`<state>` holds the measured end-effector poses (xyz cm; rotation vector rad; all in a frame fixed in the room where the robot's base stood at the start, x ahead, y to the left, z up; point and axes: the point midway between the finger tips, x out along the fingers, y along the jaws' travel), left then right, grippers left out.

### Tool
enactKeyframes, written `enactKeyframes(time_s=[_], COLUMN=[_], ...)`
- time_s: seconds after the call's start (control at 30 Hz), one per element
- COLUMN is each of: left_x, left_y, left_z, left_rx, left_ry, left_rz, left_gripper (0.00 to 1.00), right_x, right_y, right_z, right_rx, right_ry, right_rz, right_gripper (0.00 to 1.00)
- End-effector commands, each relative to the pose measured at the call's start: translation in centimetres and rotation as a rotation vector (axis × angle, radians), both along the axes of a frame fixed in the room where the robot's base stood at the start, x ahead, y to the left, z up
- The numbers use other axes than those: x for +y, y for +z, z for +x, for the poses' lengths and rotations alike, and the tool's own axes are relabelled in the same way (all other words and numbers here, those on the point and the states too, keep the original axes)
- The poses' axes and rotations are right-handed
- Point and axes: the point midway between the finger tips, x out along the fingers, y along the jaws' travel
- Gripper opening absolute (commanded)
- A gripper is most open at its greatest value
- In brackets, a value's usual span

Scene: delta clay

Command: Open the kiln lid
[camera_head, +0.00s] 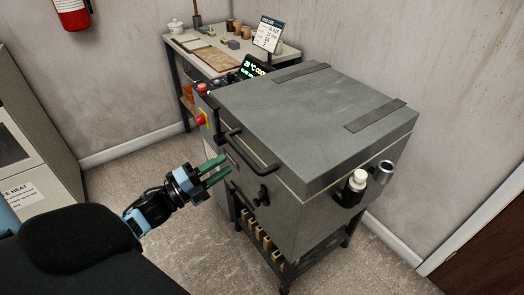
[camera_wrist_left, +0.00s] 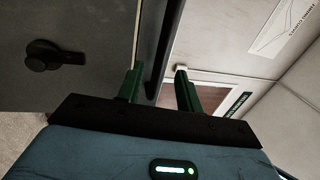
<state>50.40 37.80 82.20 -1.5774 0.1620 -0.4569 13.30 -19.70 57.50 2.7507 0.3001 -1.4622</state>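The grey kiln (camera_head: 305,130) stands in the middle of the head view with its flat lid (camera_head: 330,105) down on the body. A dark bar handle (camera_head: 250,152) is on the lid's front edge. My left gripper (camera_head: 226,164) is open, its green fingers pointing at the kiln front just short of the handle. In the left wrist view, the dark handle bar (camera_wrist_left: 161,45) lies in line with the gap between the open fingers (camera_wrist_left: 158,82). I cannot tell whether they touch it. A dark latch (camera_head: 263,194) sits on the kiln front, also in the left wrist view (camera_wrist_left: 52,56). My right gripper is out of view.
A control box with a red button (camera_head: 199,121) is at the kiln's left side. A worktable (camera_head: 222,66) with pots stands behind. Floor is clear left of the kiln.

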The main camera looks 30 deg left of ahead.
Motion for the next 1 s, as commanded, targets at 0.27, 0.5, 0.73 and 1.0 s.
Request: enactKeyframes(time_s=[0.27,0.5,0.73,1.0], left_x=[-0.5,-1.8,-2.7,-2.9], left_y=[0.4,1.1,1.4,1.4], left_z=[1.3,4.4,6.5,7.1], left_rx=[-0.002,-0.002,0.002,0.004], left_ry=[0.001,0.000,0.001,0.001], left_rz=[-0.003,-0.004,-0.004,-0.004], left_gripper=[0.36,0.36,0.36,0.36], right_x=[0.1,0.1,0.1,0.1], right_y=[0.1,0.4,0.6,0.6], right_z=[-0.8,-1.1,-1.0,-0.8], right_rx=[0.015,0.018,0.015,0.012], right_ry=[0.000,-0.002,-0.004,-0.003], right_rz=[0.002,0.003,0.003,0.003], right_gripper=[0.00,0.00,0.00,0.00])
